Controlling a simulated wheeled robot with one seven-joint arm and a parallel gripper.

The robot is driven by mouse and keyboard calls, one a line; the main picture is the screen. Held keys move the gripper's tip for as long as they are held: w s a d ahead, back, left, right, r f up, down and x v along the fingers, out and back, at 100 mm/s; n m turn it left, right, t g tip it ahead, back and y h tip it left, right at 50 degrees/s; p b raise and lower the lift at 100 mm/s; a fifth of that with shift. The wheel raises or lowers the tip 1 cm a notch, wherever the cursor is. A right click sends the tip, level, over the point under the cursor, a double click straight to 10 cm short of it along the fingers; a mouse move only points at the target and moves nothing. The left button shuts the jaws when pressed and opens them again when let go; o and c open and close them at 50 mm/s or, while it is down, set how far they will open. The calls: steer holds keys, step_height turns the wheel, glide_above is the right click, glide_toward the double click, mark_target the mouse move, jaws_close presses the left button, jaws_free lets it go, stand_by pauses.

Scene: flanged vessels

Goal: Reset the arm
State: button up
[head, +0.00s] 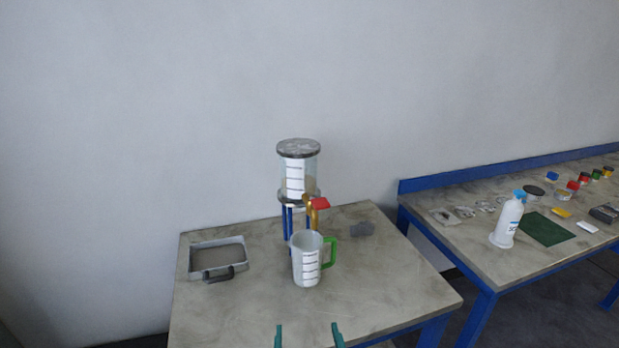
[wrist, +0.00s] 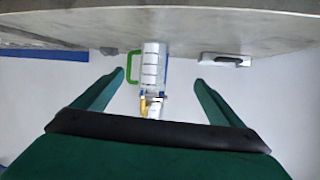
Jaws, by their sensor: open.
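My gripper (head: 308,334) shows at the bottom edge of the head view as two green fingertips, apart and empty. In the wrist view my gripper (wrist: 161,78) has both green fingers spread wide with nothing held between them. A white measuring jug (head: 306,262) with a green handle stands upright on the near table (head: 230,310), beyond my fingertips. The jug also shows upside down in the wrist view (wrist: 153,65), apart from the fingers. Behind it a clear flanged vessel (head: 299,172) with a dark lid sits on a blue stand, with a brass tap (head: 311,212) and red handle.
A grey metal tray (head: 240,242) with a dark handle lies left on the near table. A second blue-framed bench (head: 470,240) at right holds a white bottle (head: 508,222), a green mat (head: 544,229) and several small items.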

steer(key=s+f+m, duration=0.1)
steer(key=s+f, duration=0.7)
steer(key=s+f+t+h, duration=0.1)
steer(key=s+f, duration=0.2)
steer(key=s, duration=2.4)
steer(key=shift+d, duration=0.3)
